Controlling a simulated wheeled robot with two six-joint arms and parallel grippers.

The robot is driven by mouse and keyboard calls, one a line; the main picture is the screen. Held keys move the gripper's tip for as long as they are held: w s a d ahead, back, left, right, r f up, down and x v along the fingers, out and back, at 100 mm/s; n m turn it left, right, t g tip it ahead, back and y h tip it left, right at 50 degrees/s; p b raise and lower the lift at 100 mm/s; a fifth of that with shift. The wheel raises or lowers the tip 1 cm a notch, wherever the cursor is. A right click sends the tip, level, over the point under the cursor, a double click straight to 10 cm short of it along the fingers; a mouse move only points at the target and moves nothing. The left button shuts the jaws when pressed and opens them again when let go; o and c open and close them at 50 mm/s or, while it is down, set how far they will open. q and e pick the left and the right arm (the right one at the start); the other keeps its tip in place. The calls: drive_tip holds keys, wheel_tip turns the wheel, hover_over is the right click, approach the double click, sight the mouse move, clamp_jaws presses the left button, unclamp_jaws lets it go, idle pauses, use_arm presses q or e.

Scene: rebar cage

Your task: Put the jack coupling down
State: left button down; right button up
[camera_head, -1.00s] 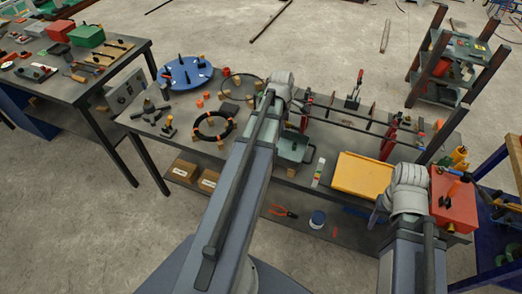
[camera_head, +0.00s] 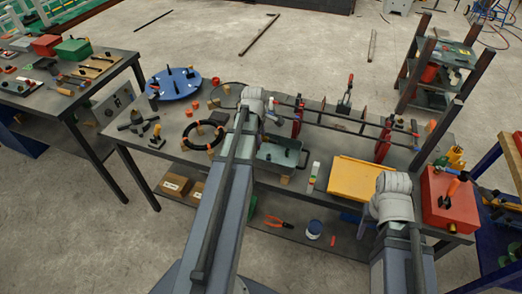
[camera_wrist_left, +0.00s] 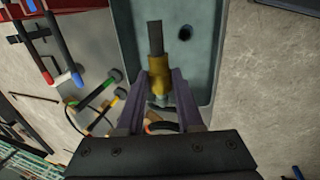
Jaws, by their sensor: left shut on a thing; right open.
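In the left wrist view, my left gripper (camera_wrist_left: 160,100) is shut on the jack coupling (camera_wrist_left: 158,66), a brass-yellow piece with a dark grey shaft pointing away from the jaws. It appears over a grey-green tray (camera_wrist_left: 205,88); I cannot tell whether it touches the tray floor. The tray also shows in the head view (camera_head: 287,162), on the bench just right of my left wrist. In the head view my left gripper and the coupling are hidden behind my left arm. My right wrist is in front of the yellow tray's right side, and its jaws are hidden.
The bench holds a black ring (camera_head: 204,136), a blue disc (camera_head: 173,84), clamped bars (camera_head: 340,123), a yellow tray (camera_head: 355,180) and a red box (camera_head: 449,204). A rack (camera_head: 437,78) stands at the right. Small parts crowd the bench around my left wrist.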

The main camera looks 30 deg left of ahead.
use_arm(q)
drive_tip(key=shift+f, duration=0.25)
wheel_tip(320, 180, down, 4)
drive_tip(key=b, duration=0.3)
drive_tip(key=shift+b, duration=0.4)
drive_tip(key=shift+r, duration=0.2)
drive_tip(key=shift+f, duration=0.1)
drive_tip(key=c, duration=0.6)
unclamp_jaws()
drive_tip(key=shift+o, duration=0.2)
drive_tip(key=p+v, duration=1.2)
